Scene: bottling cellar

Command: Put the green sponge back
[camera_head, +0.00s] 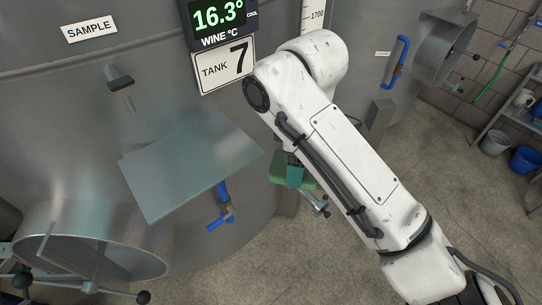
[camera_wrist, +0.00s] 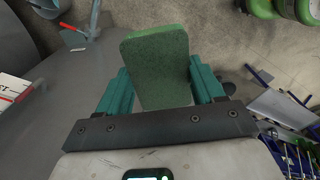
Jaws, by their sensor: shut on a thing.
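The green sponge (camera_wrist: 158,66) is a flat block with a rounded outline, seen in the wrist view between the two teal fingers. My gripper (camera_wrist: 160,85) is shut on the sponge, one finger on each side of it. In the head view the sponge (camera_head: 278,168) shows only in part below my arm, with my gripper (camera_head: 295,175) at its right; most of the gripper is hidden behind the arm. The sponge is held in the air in front of the tank. I cannot tell where its resting place is.
A bare metal shelf (camera_head: 185,165) projects from the steel tank (camera_head: 60,130), above a blue-handled valve (camera_head: 222,212). Tank 7's sign (camera_head: 226,66) hangs above. Blue and grey buckets (camera_head: 525,159) and a rack stand at the right. The floor (camera_head: 440,200) at centre right is clear.

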